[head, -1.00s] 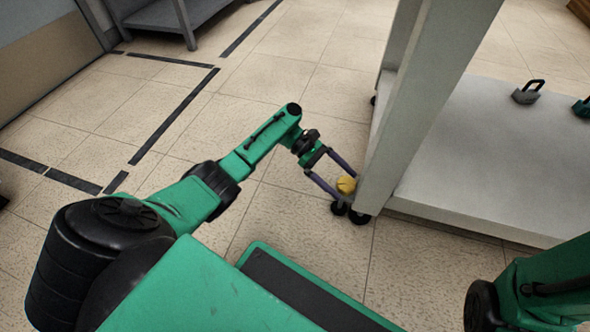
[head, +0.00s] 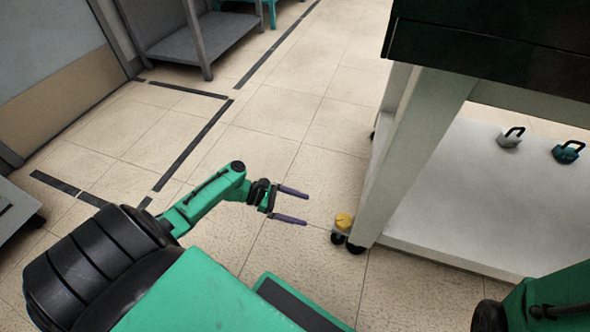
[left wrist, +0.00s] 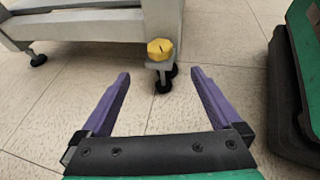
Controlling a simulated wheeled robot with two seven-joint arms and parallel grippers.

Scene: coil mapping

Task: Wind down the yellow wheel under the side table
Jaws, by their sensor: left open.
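The yellow wheel (head: 343,221) sits low at the near left leg of the side table (head: 405,160), above a black foot. My left gripper (head: 306,208) is open and empty, to the left of the wheel and apart from it. In the left wrist view the yellow wheel (left wrist: 160,49) shows beyond and between the open purple fingers (left wrist: 158,80), with a dark mark on its face. Part of my right arm shows at the lower right of the head view, but its gripper is out of view.
A grey padlock-shaped weight (head: 509,138) and a teal one (head: 568,152) stand on the table's lower shelf (head: 450,190). A grey rack (head: 190,45) stands at the back left. Tiled floor around my left gripper is clear.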

